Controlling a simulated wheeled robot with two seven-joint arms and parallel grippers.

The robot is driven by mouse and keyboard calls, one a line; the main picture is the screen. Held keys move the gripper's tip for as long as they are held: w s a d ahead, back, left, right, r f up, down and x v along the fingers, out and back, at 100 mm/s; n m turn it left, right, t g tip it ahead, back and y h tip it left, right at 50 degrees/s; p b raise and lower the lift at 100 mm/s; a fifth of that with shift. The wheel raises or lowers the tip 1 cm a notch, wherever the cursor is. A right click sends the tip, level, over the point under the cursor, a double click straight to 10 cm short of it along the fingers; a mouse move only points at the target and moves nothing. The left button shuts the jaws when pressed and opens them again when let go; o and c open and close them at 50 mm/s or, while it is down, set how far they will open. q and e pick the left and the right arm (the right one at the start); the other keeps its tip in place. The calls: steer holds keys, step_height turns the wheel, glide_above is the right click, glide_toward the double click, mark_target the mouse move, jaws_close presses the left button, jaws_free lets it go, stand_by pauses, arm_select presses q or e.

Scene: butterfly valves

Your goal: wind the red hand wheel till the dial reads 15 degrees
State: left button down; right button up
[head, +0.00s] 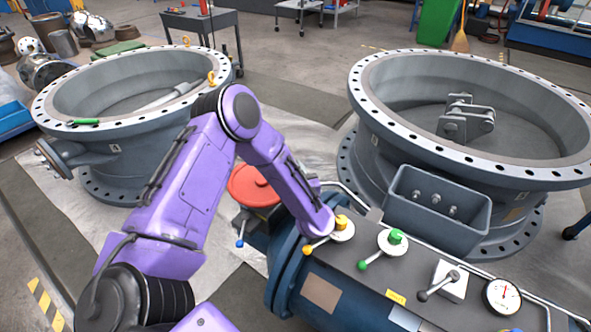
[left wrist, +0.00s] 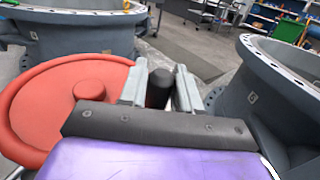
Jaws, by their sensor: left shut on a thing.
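The red hand wheel (head: 252,187) lies flat in the middle of the head view, partly hidden by my purple left arm. It fills the left of the left wrist view (left wrist: 45,105), with a red hub near its middle. My left gripper (left wrist: 160,76) is at the wheel's right side there, its two grey fingers shut on a black knob (left wrist: 160,90). The knob's join to the wheel is hidden. In the head view the arm hides the gripper. The white round dial (head: 503,296) is at lower right, its red needle close to upright; its numbers are too small to read.
A yellow-knobbed valve (head: 341,224), a green-knobbed valve (head: 391,238) and a grey lever (head: 438,286) stand on the panel before the dial. A blue-handled lever (head: 240,242) is below the wheel. Large flanged valve bodies stand at left (head: 105,158) and right (head: 400,165).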

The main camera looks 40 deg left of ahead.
arm_select(q)
steer(key=c, duration=0.9)
jaws_free()
steer(key=shift+w, duration=0.1)
steer(key=shift+c, duration=0.2)
steer(key=v, duration=0.7)
steer(key=shift+s+d, duration=0.2)
steer(key=shift+d, duration=0.1)
